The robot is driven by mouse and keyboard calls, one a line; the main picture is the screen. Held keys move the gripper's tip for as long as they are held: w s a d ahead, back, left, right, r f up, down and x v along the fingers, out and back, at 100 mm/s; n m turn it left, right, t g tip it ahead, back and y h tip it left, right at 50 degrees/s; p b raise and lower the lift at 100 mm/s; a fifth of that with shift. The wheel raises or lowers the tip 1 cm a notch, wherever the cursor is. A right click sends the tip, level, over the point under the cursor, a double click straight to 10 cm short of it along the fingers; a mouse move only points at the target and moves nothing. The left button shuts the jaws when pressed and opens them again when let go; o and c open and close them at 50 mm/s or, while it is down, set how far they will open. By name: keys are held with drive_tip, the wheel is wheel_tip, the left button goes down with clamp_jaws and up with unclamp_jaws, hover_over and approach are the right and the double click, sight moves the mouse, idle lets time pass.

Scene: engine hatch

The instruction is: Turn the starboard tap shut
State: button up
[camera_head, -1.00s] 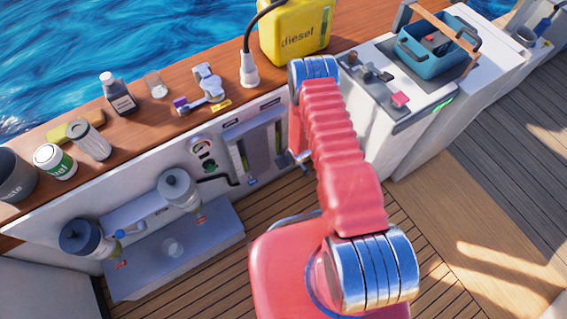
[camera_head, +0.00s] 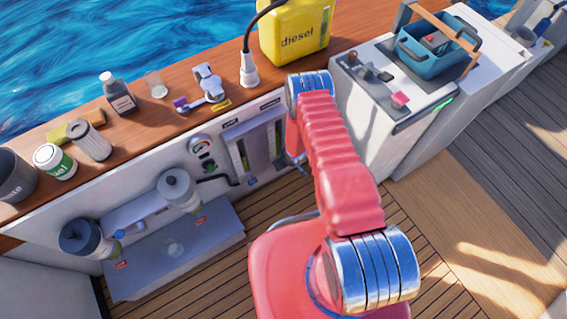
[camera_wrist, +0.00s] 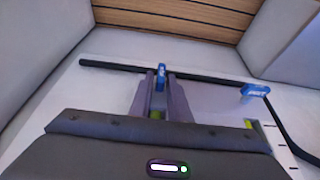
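In the wrist view a small blue tap handle (camera_wrist: 161,75) stands upright in the picture, in line with my fingers. My gripper (camera_wrist: 160,84) has its two dark fingers on either side of this handle, with a slim gap visible. A second blue tap handle (camera_wrist: 255,91) lies crosswise to the right. Their lettering is too small to read surely, so I cannot tell by label which is starboard. In the head view one blue tap (camera_head: 251,181) shows low on the white wall under the gauge panel; my arm hides the other tap and most of my gripper.
A black hose (camera_wrist: 110,66) runs across the wall past the taps. The gauge panel (camera_head: 262,146) sits left of my arm, with a round dial (camera_head: 200,144) beside it. Bottles and a yellow diesel can (camera_head: 296,28) stand on the wooden ledge. A white console (camera_head: 375,125) is close at right.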

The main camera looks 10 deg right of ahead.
clamp_jaws()
drive_tip(key=shift+d, duration=0.1)
drive_tip(key=shift+w+d+f+m+g+y, duration=0.1)
drive_tip(key=shift+d+m+g+y, duration=0.1)
drive_tip(key=shift+y, duration=0.65)
drive_tip(key=shift+w+d+r+m+g+y, duration=0.1)
drive_tip(key=shift+d+m+g+y, duration=0.1)
drive_tip(key=shift+y, duration=0.6)
drive_tip(key=shift+w+d+f+m+g+y, duration=0.1)
drive_tip(key=shift+d+m+g+y, duration=0.1)
drive_tip(key=shift+y, duration=0.65)
drive_tip(key=shift+d+f+m+g+y, duration=0.1)
drive_tip(key=shift+d+m+g+y, duration=0.1)
drive_tip(key=shift+y, duration=0.65)
drive_tip(key=shift+d+f+m+g+y, duration=0.1)
drive_tip(key=shift+m+g+y, duration=0.1)
drive_tip(key=shift+y, duration=0.65)
drive_tip(key=shift+w+y, duration=0.1)
drive_tip(key=shift+y, duration=0.5)
